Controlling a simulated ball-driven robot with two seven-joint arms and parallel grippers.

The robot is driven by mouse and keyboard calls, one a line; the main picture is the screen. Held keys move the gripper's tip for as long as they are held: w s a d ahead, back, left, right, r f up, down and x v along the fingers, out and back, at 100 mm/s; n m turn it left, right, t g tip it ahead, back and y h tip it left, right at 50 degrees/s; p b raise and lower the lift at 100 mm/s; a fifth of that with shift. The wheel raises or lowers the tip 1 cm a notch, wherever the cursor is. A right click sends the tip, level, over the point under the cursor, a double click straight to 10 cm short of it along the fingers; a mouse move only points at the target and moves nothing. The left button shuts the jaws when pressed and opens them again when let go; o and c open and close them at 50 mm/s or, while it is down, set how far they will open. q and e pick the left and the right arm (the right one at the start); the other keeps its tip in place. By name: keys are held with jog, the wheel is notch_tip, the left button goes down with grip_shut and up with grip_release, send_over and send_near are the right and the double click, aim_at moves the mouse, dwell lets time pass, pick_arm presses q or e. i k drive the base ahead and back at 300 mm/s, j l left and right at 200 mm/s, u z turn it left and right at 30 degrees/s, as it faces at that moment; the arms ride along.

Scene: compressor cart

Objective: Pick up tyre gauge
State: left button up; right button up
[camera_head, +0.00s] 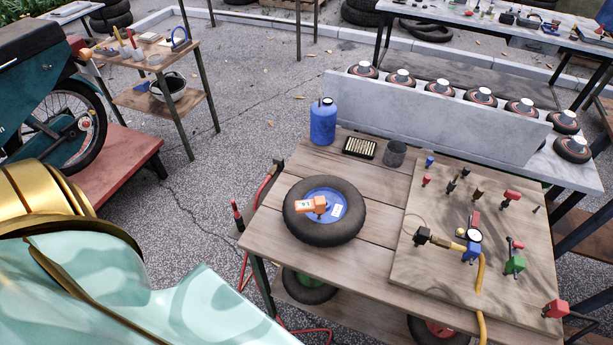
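A small round gauge with a white dial face (474,236) is on the wooden board (415,262) on the cart's right side. It looks like the tyre gauge, though it is small in the picture. A blue part (470,253) sits right below it, and a red part is just above it. I cannot tell whether they are joined to it. A dark and brass fitting (424,236) lies to its left, and a yellow hose (481,285) runs down below it. Neither of my grippers is in view.
The wooden cart top (268,236) also holds a small tyre (345,228) with a blue hub and orange block, a blue canister (323,122), a black tray (360,147) and a grey cup (395,153). Red and green-handled fittings stand around the gauge. A pale panel (420,118) rises behind.

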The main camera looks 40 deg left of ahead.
aim_at(317, 205)
jog(key=u, duration=1.1)
jog(key=i+j, duration=0.1)
jog(key=j, duration=0.3)
jog(key=i+j, duration=0.1)
jog(key=j, duration=0.35)
jog(key=j+z, duration=0.45)
jog(key=i+j+z, duration=0.1)
jog(key=j+z, duration=0.2)
jog(key=z, duration=0.15)
jog(key=j+z, duration=0.45)
jog(key=k+l, duration=0.05)
jog(key=l, duration=0.1)
